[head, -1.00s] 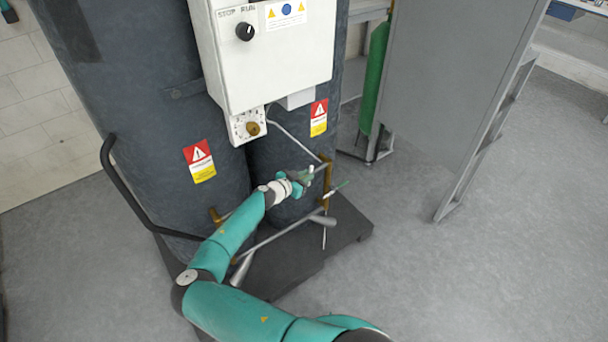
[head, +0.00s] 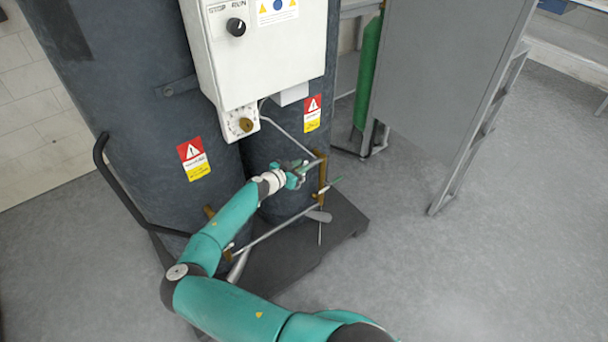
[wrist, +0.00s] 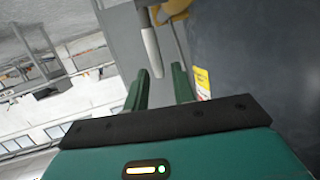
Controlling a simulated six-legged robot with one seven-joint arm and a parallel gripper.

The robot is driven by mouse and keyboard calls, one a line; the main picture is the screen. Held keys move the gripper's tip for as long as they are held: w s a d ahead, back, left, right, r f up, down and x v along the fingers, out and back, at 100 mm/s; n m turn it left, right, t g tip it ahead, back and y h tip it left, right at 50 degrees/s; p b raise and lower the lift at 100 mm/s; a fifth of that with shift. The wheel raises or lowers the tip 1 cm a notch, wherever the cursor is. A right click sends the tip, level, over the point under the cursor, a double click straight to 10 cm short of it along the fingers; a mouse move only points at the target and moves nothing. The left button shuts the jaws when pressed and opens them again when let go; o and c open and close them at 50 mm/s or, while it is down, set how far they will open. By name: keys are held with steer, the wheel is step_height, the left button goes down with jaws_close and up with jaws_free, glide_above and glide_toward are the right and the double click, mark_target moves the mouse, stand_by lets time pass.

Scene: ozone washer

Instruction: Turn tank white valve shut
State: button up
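In the wrist view a whitish lever handle (wrist: 149,55) hangs from a brass-yellow fitting (wrist: 172,9). I take it for the white valve; its handle is hard to make out in the head view. My gripper (wrist: 161,72) is open, with two green fingers apart. The lever's lower end shows between the fingertips, closer to the left one; I cannot tell whether they touch. In the head view my gripper (head: 300,172) is beside the upright brass pipe (head: 322,180) at the front of the dark tanks (head: 215,125).
A white control box (head: 265,60) hangs above. A dark base (head: 290,262) lies below. A grey panel (head: 445,80) stands to the right, with open floor before it.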

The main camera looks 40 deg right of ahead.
steer(key=s+a+r, duration=0.6)
steer(key=s+r, duration=0.4)
steer(key=s, duration=0.2)
steer(key=shift+s+a, duration=0.15)
steer(key=shift+s, duration=0.1)
steer(key=shift+r, duration=0.1)
